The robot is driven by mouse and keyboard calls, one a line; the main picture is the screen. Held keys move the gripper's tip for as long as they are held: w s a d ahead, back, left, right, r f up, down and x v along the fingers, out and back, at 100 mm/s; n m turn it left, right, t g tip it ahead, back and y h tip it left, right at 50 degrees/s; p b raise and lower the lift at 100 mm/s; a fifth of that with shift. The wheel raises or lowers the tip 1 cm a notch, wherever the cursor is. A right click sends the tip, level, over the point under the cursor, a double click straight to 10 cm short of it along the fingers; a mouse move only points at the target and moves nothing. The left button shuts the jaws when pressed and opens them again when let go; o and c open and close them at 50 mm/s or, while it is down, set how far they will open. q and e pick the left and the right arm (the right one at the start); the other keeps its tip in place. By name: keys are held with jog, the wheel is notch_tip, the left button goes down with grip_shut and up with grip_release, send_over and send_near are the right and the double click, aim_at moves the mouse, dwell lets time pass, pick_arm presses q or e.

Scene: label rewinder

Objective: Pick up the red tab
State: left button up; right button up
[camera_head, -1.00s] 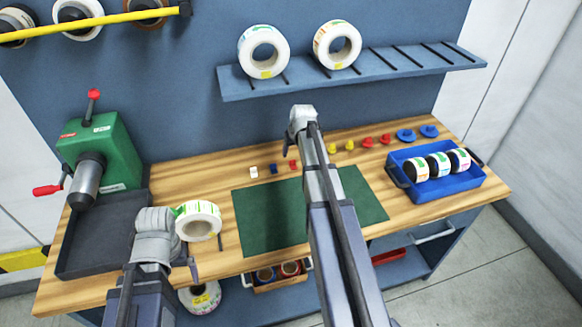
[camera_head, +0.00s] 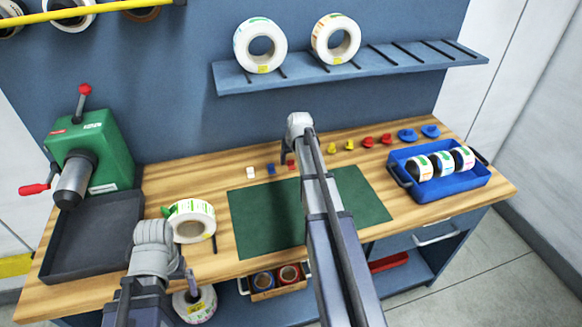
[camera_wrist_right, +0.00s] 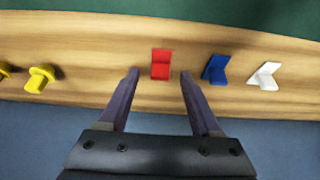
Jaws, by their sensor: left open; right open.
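The red tab (camera_wrist_right: 161,64) is a small red block on the wooden bench top. In the right wrist view it stands between the fingertips of my open right gripper (camera_wrist_right: 160,76), with a gap on either side. In the head view the red tab (camera_head: 291,163) is partly hidden by the right gripper (camera_head: 286,156). A blue tab (camera_wrist_right: 215,70) and a white tab (camera_wrist_right: 265,76) stand in a row to its right in the wrist view. My left gripper (camera_head: 190,278) is open and empty at the bench's front edge, near a label roll (camera_head: 190,221).
Yellow pegs (camera_wrist_right: 39,77) lie left of the red tab in the wrist view. A green mat (camera_head: 262,222) covers the middle of the bench. A blue crate (camera_head: 440,185) with rolls stands right, a green machine (camera_head: 95,150) and black tray (camera_head: 90,240) left.

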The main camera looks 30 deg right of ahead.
aim_at(292, 167)
grip_shut()
dwell(0.3)
jog(key=shift+r, duration=0.1)
jog(key=shift+s+a+r+p, duration=0.1)
jog(key=shift+s+r+p, duration=0.15)
jog(key=shift+r+p, duration=0.3)
notch_tip(292, 167, up, 6)
jog(key=r+p, duration=0.1)
jog(key=p, duration=0.6)
jog(key=s+a, duration=0.2)
jog(key=s, duration=0.7)
jog(key=s+a+f+b, duration=0.1)
jog(key=s+a, duration=0.1)
jog(key=s, duration=0.8)
jog(key=shift+a, duration=0.25)
